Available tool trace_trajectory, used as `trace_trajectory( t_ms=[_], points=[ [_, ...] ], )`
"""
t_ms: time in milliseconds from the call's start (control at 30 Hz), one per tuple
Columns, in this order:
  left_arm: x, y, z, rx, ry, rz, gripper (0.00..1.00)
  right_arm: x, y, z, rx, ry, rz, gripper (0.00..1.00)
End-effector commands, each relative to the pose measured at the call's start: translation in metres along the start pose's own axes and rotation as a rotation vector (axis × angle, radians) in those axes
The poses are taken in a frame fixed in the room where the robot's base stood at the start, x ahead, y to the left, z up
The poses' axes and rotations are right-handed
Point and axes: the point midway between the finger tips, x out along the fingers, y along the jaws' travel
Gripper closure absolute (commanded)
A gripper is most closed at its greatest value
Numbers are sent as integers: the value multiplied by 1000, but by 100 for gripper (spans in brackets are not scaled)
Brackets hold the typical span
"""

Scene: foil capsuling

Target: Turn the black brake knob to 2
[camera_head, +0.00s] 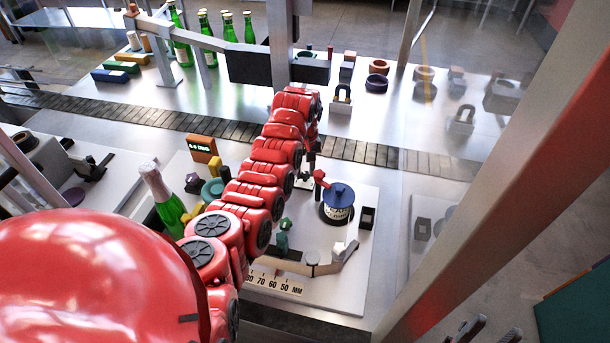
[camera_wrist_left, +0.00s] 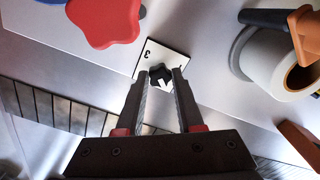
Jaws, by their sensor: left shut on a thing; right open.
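The black brake knob (camera_wrist_left: 160,73) shows in the left wrist view on a small white plate (camera_wrist_left: 176,55). A "3" is readable on the plate beside the knob; other marks are hidden or too small to read. My left gripper (camera_wrist_left: 160,76) has its two fingers on either side of the knob and is shut on it. In the head view the left gripper (camera_head: 311,160) points down beyond the red arm, near the conveyor, and the knob cannot be made out there. My right gripper (camera_head: 491,331) is open and empty at the bottom right edge.
A red lobed knob (camera_wrist_left: 105,20) and a pale roll (camera_wrist_left: 272,62) flank the plate. In the head view a blue-lidded container (camera_head: 337,200) stands right of my left gripper. A slatted conveyor (camera_head: 365,152) runs behind. Green bottles (camera_head: 205,52) stand at the back.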

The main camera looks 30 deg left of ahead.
Motion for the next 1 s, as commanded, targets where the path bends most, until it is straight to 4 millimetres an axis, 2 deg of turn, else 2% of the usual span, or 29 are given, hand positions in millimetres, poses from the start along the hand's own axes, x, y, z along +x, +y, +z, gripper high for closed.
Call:
trace_trajectory(
  t_ms=[33, 100, 400, 700, 1000],
  points=[
    [6, 1, -1, 41, 5, 3, 100, -14, -1, 2, 0, 0, 0, 51],
    [7, 1, -2, 108, 6, 3, 100, -23, -1, 4, 0, 0, 0, 51],
    [3, 0, -2, 391, 6, 1, 100, -51, -2, 9, 0, 0, 0, 51],
    [0, 0, -1, 635, 2, 0, 100, -55, -3, 9, 0, 0, 0, 51],
    [-1, 0, -1, 783, 3, 0, 100, -56, -3, 10, 0, 0, 0, 51]
  ],
)
